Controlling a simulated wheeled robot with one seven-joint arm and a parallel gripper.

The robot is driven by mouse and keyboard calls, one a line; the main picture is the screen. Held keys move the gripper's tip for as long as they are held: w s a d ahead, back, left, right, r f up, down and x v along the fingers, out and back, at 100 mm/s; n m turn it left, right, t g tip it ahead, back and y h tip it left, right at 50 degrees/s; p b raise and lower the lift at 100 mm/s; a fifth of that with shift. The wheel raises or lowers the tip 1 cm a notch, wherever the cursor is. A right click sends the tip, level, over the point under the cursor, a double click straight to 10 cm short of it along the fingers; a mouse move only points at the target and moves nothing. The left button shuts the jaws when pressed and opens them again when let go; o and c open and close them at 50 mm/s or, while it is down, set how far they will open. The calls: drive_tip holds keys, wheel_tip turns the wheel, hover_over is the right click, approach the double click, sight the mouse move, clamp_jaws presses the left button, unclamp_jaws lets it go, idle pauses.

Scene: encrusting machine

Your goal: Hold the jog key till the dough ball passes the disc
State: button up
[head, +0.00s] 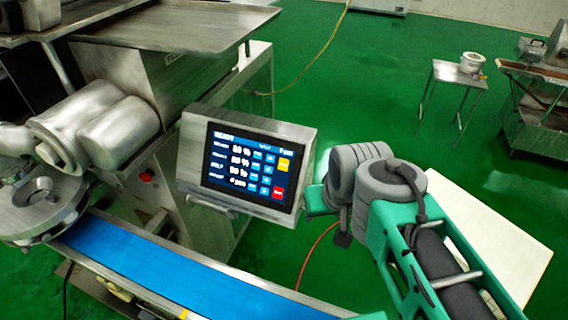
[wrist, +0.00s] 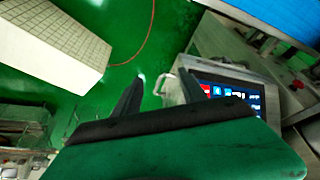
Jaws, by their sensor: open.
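The control panel (head: 247,166) has a lit touch screen with blue keys, a yellow key (head: 285,165) and a red key (head: 278,192) at its right. The labels are too small to tell which is the jog key. The panel (wrist: 222,93) also shows in the wrist view, partly behind a finger. My gripper (wrist: 160,90) is open and empty, its two dark fingers apart, the right one overlapping the panel's screen edge. In the head view my arm is just right of the panel. A round metal part, perhaps the disc (head: 42,210), is at far left. No dough ball is visible.
A blue conveyor belt (head: 170,272) runs below the panel; it also shows in the wrist view (wrist: 285,18). A white table (head: 500,235) stands right, behind my arm. A small stand with a pot (head: 471,64) is farther back. Open green floor lies between.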

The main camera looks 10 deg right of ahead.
clamp_jaws()
idle(0.3)
idle(1.2)
